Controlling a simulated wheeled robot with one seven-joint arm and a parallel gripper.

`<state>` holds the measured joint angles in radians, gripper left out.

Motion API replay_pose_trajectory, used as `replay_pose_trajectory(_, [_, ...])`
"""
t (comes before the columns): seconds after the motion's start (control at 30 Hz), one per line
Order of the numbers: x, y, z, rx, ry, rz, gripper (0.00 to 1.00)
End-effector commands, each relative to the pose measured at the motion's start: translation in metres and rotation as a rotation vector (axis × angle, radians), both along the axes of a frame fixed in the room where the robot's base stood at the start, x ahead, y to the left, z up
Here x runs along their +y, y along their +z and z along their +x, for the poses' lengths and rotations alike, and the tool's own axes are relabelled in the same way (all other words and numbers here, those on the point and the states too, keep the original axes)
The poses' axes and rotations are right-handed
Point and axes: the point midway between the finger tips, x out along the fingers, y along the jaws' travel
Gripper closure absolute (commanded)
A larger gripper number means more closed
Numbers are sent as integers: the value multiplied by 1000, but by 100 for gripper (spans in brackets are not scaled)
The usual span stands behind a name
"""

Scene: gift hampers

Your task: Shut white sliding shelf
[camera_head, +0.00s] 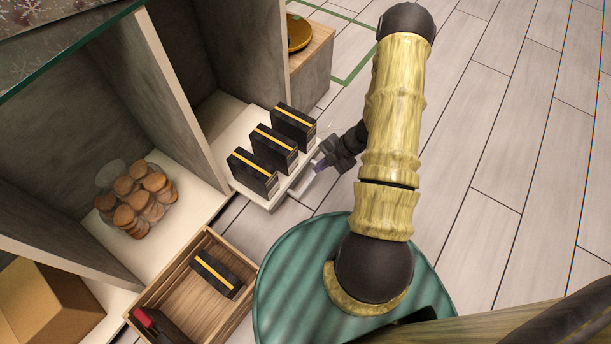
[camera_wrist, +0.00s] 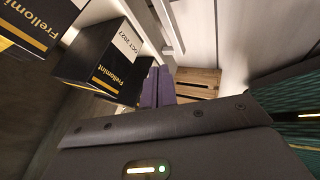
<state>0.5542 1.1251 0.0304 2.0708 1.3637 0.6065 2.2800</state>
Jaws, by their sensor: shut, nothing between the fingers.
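The white sliding shelf (camera_head: 232,128) sticks out of the middle cabinet compartment, over the floor. Three black boxes with a yellow stripe (camera_head: 273,148) stand on it in a row near its outer edge. My gripper (camera_head: 319,165) is at the outer edge of the shelf, beside the boxes. Its purple fingers (camera_wrist: 158,88) are shut and empty in the wrist view, close to the boxes (camera_wrist: 112,58) and the shelf's white edge (camera_wrist: 168,28). Whether the fingers touch the shelf is not clear.
A wooden crate (camera_head: 240,262) holding a black box stands in front of the cabinet, near my green base. A bag of cookies (camera_head: 136,198) lies in the left compartment. A cardboard box (camera_head: 45,305) is at lower left. Open floor lies to the right.

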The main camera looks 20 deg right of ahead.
Motion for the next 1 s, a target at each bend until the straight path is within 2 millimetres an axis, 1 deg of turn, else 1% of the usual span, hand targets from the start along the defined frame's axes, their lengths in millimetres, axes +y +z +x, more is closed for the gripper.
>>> replay_pose_trajectory(0.17, [8,-14,2,1,3,-1,100])
replay_pose_trajectory(0.5, [35,-54,9,0,4,-1,100])
replay_pose_trajectory(0.7, [50,-73,13,-1,3,0,100])
replay_pose_trajectory(0.83, [56,-79,15,-1,3,0,100])
replay_pose_trajectory(1.0, [58,-79,16,-1,3,-1,100])
